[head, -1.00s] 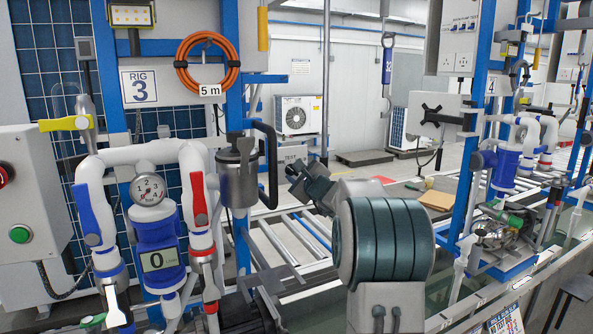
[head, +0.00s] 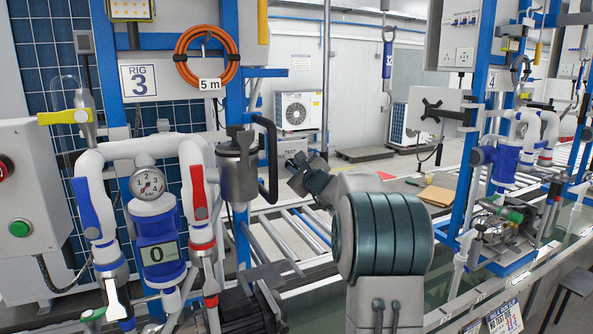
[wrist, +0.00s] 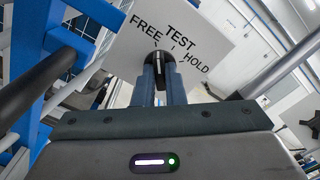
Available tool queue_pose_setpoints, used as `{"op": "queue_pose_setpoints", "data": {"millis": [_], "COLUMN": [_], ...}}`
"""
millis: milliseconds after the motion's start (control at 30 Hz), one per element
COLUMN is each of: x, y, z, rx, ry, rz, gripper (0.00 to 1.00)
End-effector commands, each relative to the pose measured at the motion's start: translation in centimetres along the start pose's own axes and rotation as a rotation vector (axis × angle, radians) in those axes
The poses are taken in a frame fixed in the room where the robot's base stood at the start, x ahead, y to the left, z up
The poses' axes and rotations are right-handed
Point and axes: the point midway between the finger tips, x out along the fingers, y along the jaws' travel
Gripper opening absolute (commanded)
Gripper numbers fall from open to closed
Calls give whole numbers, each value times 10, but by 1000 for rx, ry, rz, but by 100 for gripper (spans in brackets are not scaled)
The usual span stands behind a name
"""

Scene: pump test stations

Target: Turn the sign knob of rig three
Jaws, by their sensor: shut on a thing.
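The sign knob (wrist: 157,61) is a small black knob with a pale mark, at the lower edge of the lettering on a white sign plate (wrist: 205,28) in the wrist view. The plate reads FREE, TEST and HOLD. Which word the mark points at is hard to tell. My gripper (wrist: 160,72) is shut on the knob, one finger on each side. In the head view the plate (head: 291,147) is small, behind and above my gripper (head: 294,163), which hides the knob.
The rig 3 label (head: 138,80) is at the left, with white pipes, a gauge (head: 148,183) and a grey canister (head: 237,170). A dark hose or bar and blue frame (wrist: 70,45) stand close at left in the wrist view. A grey pole (wrist: 285,62) is at right.

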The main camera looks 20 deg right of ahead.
Motion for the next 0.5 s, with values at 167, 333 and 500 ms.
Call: {"op": "queue_pose_setpoints", "data": {"millis": [167, 333, 500], "x": [0, 0, 0], "y": [1, 1, 0], "z": [-2, -1, -1], "rx": [125, 271, 412], "ry": [1, 0, 1], "rz": [0, 0, -1], "gripper": [0, 0, 0]}}
